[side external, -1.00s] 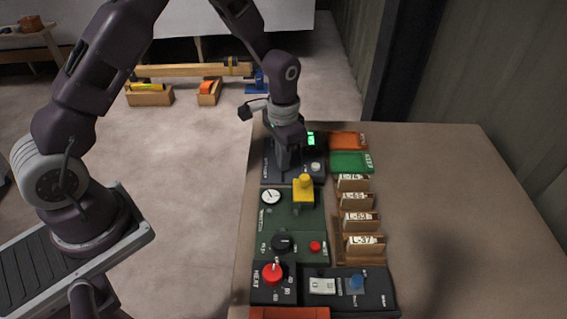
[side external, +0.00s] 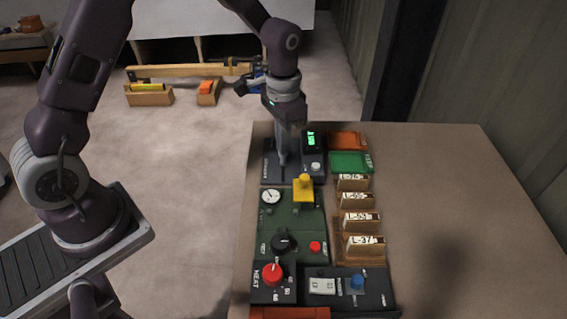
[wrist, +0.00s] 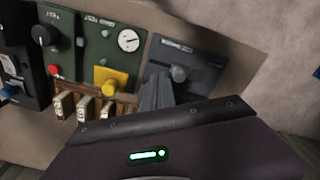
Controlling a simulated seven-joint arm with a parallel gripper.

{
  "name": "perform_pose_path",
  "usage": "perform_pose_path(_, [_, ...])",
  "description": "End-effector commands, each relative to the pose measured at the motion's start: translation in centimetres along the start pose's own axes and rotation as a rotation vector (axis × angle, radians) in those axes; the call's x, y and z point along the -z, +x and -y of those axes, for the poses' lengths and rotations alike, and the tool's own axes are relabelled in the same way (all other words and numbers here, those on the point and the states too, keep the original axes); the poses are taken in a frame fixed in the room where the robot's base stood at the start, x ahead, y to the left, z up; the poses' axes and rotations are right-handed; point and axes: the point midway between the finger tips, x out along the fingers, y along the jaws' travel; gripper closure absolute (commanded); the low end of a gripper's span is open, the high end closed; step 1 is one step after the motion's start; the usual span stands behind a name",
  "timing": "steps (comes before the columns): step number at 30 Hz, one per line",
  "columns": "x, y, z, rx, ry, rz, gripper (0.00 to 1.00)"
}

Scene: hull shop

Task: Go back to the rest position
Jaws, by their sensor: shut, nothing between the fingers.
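My gripper (side external: 283,172) points down over the dark panel (side external: 309,172) at the far end of the bench. Its fingers are together with nothing between them. In the side view I cannot tell how far the fingertips are above the panel. In the wrist view the closed fingers (wrist: 157,92) show beside the panel's grey knob (wrist: 179,74), and part of the panel is hidden behind them.
Nearer along the bench are a green panel with a gauge (side external: 271,196) and yellow knob (side external: 303,188), and a heat panel with a red knob (side external: 272,274). Several labelled wooden card holders (side external: 359,223) stand right of them. The bench's right side (side external: 460,210) is clear.

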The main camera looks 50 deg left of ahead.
Motion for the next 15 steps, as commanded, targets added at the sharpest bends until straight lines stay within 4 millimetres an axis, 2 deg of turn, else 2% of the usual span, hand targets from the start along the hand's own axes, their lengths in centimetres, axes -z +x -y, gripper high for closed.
perform_pose_path(2, [-0.1, -0.4, 0.0, 0.002, -0.002, -0.005, 1.0])
perform_pose_path(4, [-0.6, -2.5, 0.0, 0.012, -0.011, -0.029, 1.0])
perform_pose_path(5, [-1.0, -4.0, -0.1, 0.02, -0.019, -0.048, 1.0])
perform_pose_path(7, [-3.1, -8.5, -0.4, 0.04, -0.048, -0.104, 1.0])
perform_pose_path(9, [-6.2, -13.0, -1.1, 0.059, -0.083, -0.169, 1.0])
perform_pose_path(11, [-9.3, -16.0, -1.7, 0.071, -0.114, -0.224, 1.0])
perform_pose_path(12, [-11.4, -17.6, -2.2, 0.075, -0.137, -0.263, 1.0])
perform_pose_path(15, [-16.7, -20.0, -3.6, 0.079, -0.186, -0.352, 1.0])
